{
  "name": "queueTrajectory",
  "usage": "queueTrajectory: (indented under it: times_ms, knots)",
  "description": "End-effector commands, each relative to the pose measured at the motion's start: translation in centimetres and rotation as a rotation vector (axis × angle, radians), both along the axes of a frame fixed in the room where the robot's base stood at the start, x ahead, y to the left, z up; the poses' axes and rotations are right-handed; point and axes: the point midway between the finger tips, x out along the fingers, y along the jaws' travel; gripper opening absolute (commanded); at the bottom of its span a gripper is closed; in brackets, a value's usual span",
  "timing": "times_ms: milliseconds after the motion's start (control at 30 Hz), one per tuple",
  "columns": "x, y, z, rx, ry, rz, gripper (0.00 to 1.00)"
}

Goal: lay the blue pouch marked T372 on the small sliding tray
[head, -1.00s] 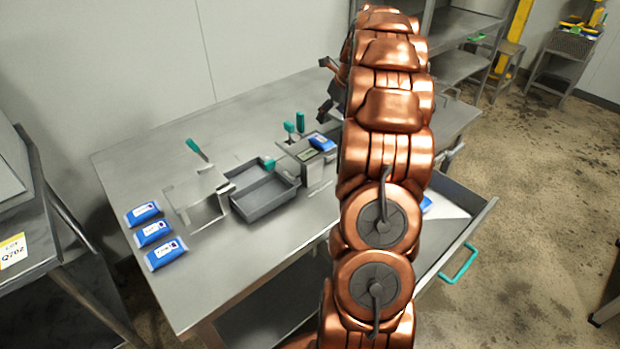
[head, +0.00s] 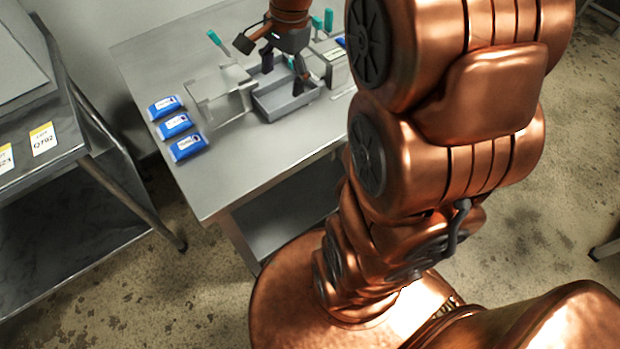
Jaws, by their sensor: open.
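Three blue pouches lie in a column at the left end of the steel table: the far one (head: 164,106), the middle one (head: 175,124) and the near one (head: 188,147). Their printed marks are too small to read, so I cannot tell which is T372. Another blue pouch (head: 341,42) shows partly on the box-like device at the right, mostly hidden by my arm. A small grey tray (head: 285,111) with low walls sits mid-table, apparently the sliding tray. My gripper (head: 286,80) is open, fingers down over this tray, with no pouch visible between them.
A metal frame (head: 217,95) with a green-handled lever (head: 214,38) stands between the pouches and the tray. Green knobs (head: 328,20) rise behind. A steel rack (head: 75,140) with tags is at the left. The table's (head: 235,170) front left is bare.

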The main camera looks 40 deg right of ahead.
Motion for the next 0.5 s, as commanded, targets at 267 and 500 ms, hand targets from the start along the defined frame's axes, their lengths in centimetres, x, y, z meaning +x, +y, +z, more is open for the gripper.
queueTrajectory:
  times_ms: [267,500]
  knots:
    - [-9.6,6.8,-0.8,-0.04,0.044,0.625,0.76]
    - [-17.6,9.4,-2.5,-0.045,0.085,1.121,0.76]
